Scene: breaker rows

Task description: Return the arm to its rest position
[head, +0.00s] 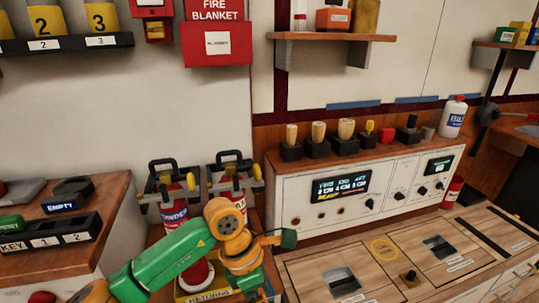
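My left arm (185,246), green and orange, comes in from the lower left and reaches over a yellow box labelled RETURNS (207,295). Its orange wrist (228,220) bends in front of two caged red-and-white canisters. A short orange part with a dark green end (288,238) points right, close to the front of the white control panel. I cannot make out the fingers, so I cannot tell whether the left gripper is open or shut, or holds anything. A red-and-white object (195,275) shows behind the arm, at the box. My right gripper is not in view.
The white control panel (300,203) with several knobs on top stands right of the arm. A wooden counter with inset dark slots (340,281) lies in front of it. A left-hand bench (100,215) carries a black key holder (55,236). A shelf (330,37) hangs above the panel.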

